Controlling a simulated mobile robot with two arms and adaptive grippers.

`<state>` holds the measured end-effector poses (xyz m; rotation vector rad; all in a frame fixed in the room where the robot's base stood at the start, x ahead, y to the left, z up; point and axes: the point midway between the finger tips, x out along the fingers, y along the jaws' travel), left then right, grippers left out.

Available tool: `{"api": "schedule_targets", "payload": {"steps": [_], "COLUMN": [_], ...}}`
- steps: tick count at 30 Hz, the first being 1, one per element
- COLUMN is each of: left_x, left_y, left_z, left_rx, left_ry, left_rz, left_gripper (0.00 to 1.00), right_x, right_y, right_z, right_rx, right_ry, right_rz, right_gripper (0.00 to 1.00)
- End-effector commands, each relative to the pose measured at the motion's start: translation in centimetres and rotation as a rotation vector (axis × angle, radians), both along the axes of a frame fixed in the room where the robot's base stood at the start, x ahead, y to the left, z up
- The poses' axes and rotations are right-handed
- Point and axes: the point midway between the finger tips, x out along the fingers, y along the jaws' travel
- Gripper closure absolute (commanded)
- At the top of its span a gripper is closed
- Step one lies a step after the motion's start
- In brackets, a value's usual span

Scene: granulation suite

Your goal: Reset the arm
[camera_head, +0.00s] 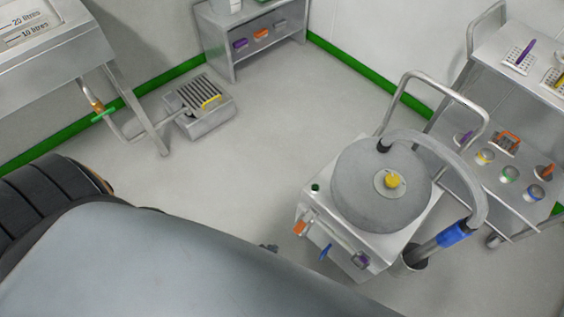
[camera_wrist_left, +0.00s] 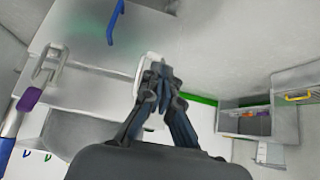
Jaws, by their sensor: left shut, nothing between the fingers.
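My left gripper (camera_wrist_left: 160,78) shows in the middle of the left wrist view with its dark fingers together and nothing between them. In the head view only a small dark part of it (camera_head: 270,247) shows past my own arm, which hides the rest. It appears left of the white wheeled machine there, with a gap of floor between them in the picture. My right gripper is in neither view.
The white machine has a grey round lid (camera_head: 360,205) and a curved hose (camera_head: 470,175). A steel trolley (camera_head: 510,45) stands at right, a shelf unit (camera_head: 222,38) at the back, and a grated floor box (camera_head: 203,122) at left. The middle floor is clear.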

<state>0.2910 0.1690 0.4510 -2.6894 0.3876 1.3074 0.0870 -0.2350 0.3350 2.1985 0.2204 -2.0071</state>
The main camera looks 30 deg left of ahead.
Motion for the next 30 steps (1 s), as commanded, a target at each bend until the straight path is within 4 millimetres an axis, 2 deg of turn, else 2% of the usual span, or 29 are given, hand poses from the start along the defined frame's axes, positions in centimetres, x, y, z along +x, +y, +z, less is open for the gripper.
{"api": "schedule_targets", "payload": {"steps": [3,10,13,16,19,24,27,30], "left_x": [-0.9,-1.3,-2.7,-6.0,-10.7,-17.6,-19.8,-20.5], "left_y": [0.3,0.5,1.1,2.7,4.3,6.1,6.4,6.6], "left_z": [-0.2,-0.2,-1.6,-4.4,-7.4,-10.2,-10.8,-10.9], "left_rx": [0.000,0.002,0.018,0.056,0.097,0.142,0.153,0.157], "left_ry": [-0.001,0.001,0.047,0.155,0.291,0.481,0.538,0.557], "left_rz": [0.000,0.000,0.007,0.025,0.045,0.069,0.074,0.075], "left_gripper": [1.00,1.00,1.00,1.00,1.00,1.00,1.00,1.00], "right_x": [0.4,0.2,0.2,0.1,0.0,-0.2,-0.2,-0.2], "right_y": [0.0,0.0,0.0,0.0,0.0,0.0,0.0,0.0], "right_z": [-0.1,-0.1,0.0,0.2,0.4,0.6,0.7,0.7], "right_rx": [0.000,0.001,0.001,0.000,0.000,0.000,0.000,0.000], "right_ry": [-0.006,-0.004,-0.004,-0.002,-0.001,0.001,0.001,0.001], "right_rz": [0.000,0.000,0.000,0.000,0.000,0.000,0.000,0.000], "right_gripper": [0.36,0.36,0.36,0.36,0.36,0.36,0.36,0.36]}}
